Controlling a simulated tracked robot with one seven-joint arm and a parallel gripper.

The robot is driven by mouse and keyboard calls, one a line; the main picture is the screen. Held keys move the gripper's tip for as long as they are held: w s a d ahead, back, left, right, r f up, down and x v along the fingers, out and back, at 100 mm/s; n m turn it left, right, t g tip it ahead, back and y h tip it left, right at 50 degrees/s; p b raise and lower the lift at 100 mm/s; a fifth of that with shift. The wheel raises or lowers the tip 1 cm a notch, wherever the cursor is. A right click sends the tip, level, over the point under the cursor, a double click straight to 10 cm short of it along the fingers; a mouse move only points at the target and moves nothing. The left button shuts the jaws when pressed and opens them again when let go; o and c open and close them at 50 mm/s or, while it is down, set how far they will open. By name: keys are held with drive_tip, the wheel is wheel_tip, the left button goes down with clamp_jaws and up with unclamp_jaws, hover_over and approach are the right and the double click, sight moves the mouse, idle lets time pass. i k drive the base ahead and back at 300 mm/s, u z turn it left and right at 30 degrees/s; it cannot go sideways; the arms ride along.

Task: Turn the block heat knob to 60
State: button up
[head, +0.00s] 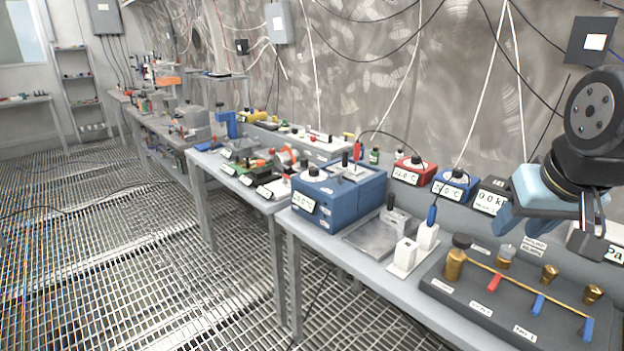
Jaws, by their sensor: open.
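A large blue unit (338,195) stands on the bench in the middle of the head view, with a dark-and-white knob (313,172) on top and a display plate (304,202) on its front left. A small red unit (414,172) and a small blue unit (455,184) behind it carry similar knobs and displays. I cannot tell from the labels which one is the block heat knob, and no pointer setting is readable. My gripper (596,235) is at the right edge, well right of these units, above the valve board. It is open and touches no knob.
A dark valve board (500,297) with brass fittings and red and blue levers lies below my gripper. A white twin-post stand (413,249) and a grey plate (377,237) are in front of the units. Cables hang along the wall. The grated floor (140,255) is open at left.

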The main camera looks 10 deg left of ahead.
sight(313, 170)
drive_tip(key=k, duration=1.05)
drive_tip(key=u, duration=1.3)
drive_tip(key=i, duration=1.05)
drive_tip(key=z, duration=1.4)
drive_tip(key=i, duration=1)
drive_tip(key=u, duration=0.05)
